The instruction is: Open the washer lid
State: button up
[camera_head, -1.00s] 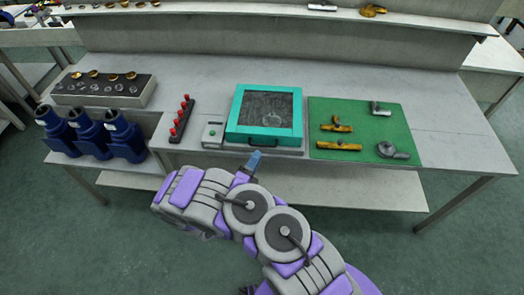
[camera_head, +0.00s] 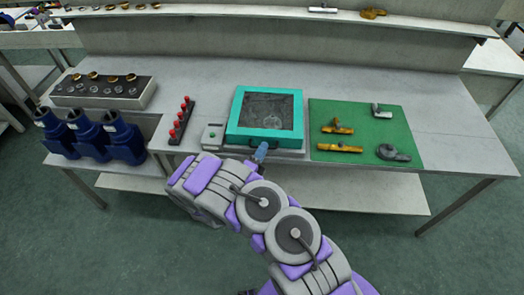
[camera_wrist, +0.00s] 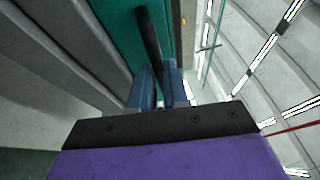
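The washer has a teal-framed lid (camera_head: 238,113) with a dark window, and the lid lies closed on a light grey base. A dark bar handle runs along the lid's front; the black handle (camera_wrist: 149,38) shows clearly in the wrist view, beside the teal lid face (camera_wrist: 115,35). My gripper (camera_head: 261,151) is at the lid's front edge, with its blue fingertips at the handle. In the wrist view my gripper (camera_wrist: 159,82) has a narrow gap between its fingers, and the handle's near part runs into this gap. Firm contact cannot be seen.
A small control box (camera_head: 212,136) with a green button stands left of the washer. A red-knobbed rack (camera_head: 181,121) is farther left, near blue pump housings (camera_head: 123,139). A green mat (camera_head: 360,118) with brass and grey parts lies to the right.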

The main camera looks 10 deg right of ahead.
grip_shut()
